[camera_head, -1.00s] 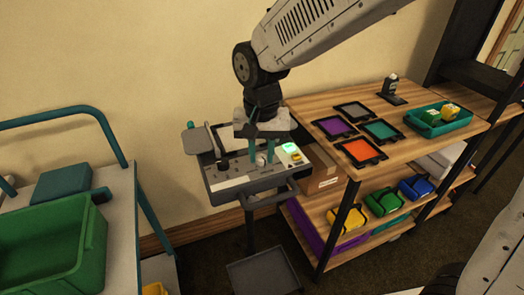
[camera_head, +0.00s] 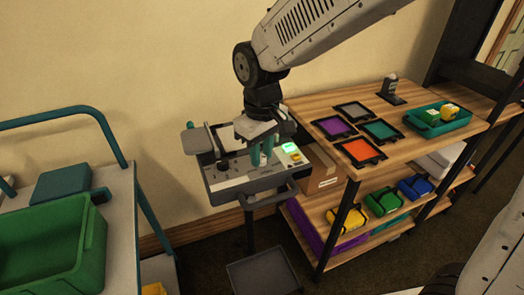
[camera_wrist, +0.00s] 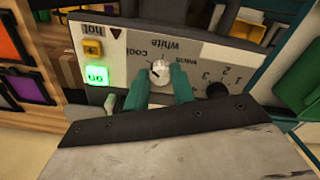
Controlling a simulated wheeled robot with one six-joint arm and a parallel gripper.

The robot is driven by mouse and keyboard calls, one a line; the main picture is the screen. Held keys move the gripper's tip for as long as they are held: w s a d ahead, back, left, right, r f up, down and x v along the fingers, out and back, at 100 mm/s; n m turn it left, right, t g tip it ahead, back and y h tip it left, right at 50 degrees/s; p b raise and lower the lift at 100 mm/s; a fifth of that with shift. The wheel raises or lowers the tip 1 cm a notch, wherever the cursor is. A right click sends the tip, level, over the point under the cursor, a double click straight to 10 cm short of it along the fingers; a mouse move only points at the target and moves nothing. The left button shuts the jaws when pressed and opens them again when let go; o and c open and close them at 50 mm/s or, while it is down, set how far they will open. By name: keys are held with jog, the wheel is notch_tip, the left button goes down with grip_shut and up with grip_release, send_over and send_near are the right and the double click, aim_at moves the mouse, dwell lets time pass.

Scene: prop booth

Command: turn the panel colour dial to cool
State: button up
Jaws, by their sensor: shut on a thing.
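The colour dial (camera_wrist: 158,72) is a small pale round knob on the grey control panel (camera_wrist: 215,58), with the words cool, white and warm around it. Which word its pointer faces is too small to tell. My gripper (camera_wrist: 159,85) has its teal fingers on either side of the dial, shut on it. In the head view my gripper (camera_head: 263,156) points down onto the panel (camera_head: 232,181), and its fingers mostly hide the dial.
A lit green button (camera_wrist: 97,75) and an orange button (camera_wrist: 92,47) sit beside the dial. A black knob (camera_wrist: 217,91) with numbers is on its other side. A wooden shelf (camera_head: 325,105) stands close on the right, a trolley with a green bin (camera_head: 50,235) on the left.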

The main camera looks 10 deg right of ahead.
aim_at(268, 168)
jog(key=shift+n, duration=0.4)
jog(key=o, duration=1)
notch_tip(268, 168, up, 8)
jog(key=shift+f, duration=0.1)
jog(key=shift+s+d+f, duration=0.1)
jog(key=shift+s+f, duration=0.05)
jog(key=s+d+r+m+t, duration=0.1)
jog(key=s+d+m, duration=0.7)
jog(key=s+d, duration=1.1)
jog(key=shift+s+d+r, duration=0.35)
jog(key=shift+d+r, duration=0.05)
jog(key=shift+d, duration=0.55)
